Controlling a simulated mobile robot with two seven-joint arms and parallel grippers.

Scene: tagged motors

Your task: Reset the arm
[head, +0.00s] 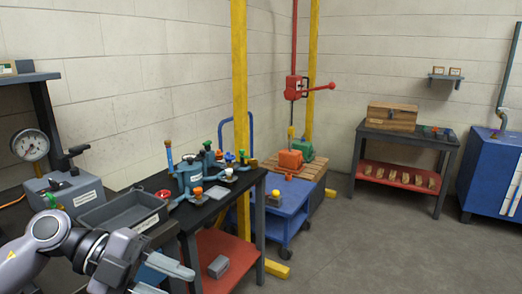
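My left arm comes in from the lower left. Its grey gripper (178,283) is at the bottom edge with its two fingers apart, and I see nothing held between them. It is in front of the dark workbench (210,208), below the grey tray (122,208). My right gripper is not in view. An orange motor (290,160) and a green motor (313,146) sit on a wooden pallet (312,169) near the back corner. Any tags on them are too small to read.
Blue pump-like units (190,178) stand on the workbench. A pressure gauge (30,145) is at left. A blue cart (285,196) and yellow post (241,90) stand beyond the bench. A red lever unit (296,87) hangs behind. The floor (365,245) at right is clear.

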